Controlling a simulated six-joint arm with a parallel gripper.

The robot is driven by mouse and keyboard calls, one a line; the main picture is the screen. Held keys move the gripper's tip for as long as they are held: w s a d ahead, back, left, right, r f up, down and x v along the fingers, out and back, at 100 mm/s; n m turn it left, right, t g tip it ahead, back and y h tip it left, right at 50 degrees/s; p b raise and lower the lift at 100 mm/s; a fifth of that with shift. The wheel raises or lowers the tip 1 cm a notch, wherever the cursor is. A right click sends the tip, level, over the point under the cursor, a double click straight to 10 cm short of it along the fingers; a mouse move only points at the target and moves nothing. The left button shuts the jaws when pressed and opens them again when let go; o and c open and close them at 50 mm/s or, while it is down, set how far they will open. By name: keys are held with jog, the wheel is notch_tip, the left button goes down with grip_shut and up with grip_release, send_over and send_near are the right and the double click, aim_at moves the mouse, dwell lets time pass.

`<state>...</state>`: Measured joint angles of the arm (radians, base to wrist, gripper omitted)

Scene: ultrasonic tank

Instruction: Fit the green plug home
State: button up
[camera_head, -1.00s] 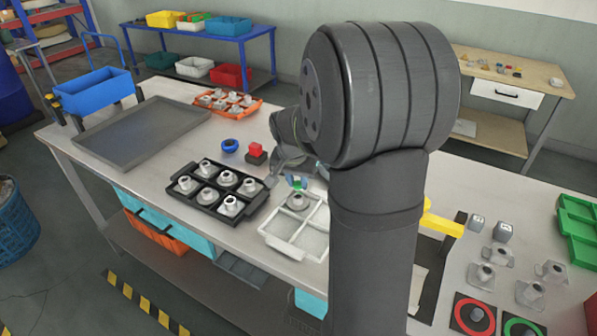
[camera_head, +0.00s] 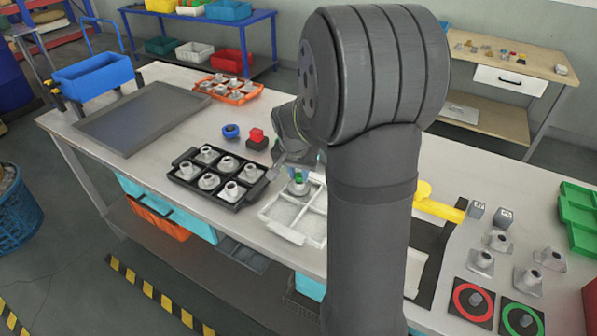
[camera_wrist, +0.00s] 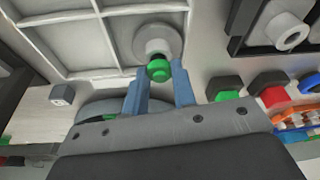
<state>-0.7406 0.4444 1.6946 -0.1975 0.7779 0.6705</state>
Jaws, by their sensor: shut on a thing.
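The green plug (camera_wrist: 159,70) is between the two blue fingertips of my gripper (camera_wrist: 160,88), which is shut on it. In the wrist view a dark part of the plug lies at the mouth of a grey flanged fitting (camera_wrist: 160,38). I cannot tell whether the plug's tip is inside the bore. The fitting sits in a corner compartment of the white tray (camera_wrist: 98,74). In the head view the green plug (camera_head: 298,176) shows just above the fitting (camera_head: 299,189), in the far compartment of the white tray (camera_head: 287,233). My arm hides part of that tray.
A black tray (camera_head: 193,185) with several grey fittings stands close by on the left. A yellow piece (camera_head: 440,208) and several loose fittings (camera_head: 482,262) are on the right.

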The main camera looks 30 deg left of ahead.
jog(key=shift+f, duration=0.3)
jog(key=o, duration=1)
jog(key=v, duration=1.7)
jog(key=shift+r, duration=0.25)
jog(key=x, duration=1.7)
jog(key=shift+f, duration=0.25)
jog(key=shift+r, duration=0.1)
